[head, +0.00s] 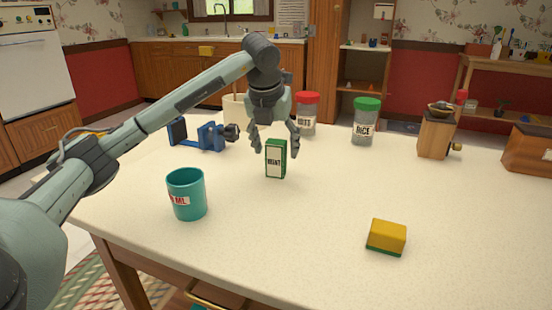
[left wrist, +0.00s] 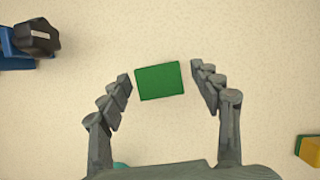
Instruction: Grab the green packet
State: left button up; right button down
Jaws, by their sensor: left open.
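The green packet (head: 276,158), with a white front panel reading "MINT", stands upright on the pale table. My left gripper (head: 274,148) points down over it, its fingers on either side of the packet's upper part. In the left wrist view the green top of the packet (left wrist: 160,81) lies between the two fingers of my left gripper (left wrist: 162,84). Clear gaps show on both sides, and the gripper is open and empty. My right gripper is not in view.
A teal cup (head: 187,194) stands front left, and a blue clamp-like tool (head: 210,136) behind it. A yellow-green sponge (head: 386,236) lies front right. Two jars, red-lidded (head: 307,114) and green-lidded (head: 366,122), and a grinder (head: 436,135) stand behind. The table's front middle is clear.

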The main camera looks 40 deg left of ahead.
aim_at(278, 156)
pick_arm(q)
jog(key=x, duration=0.4)
jog(key=shift+w, duration=0.15)
jog(key=shift+c, duration=0.6)
jog(key=c, duration=1)
jog(key=shift+c, duration=0.2)
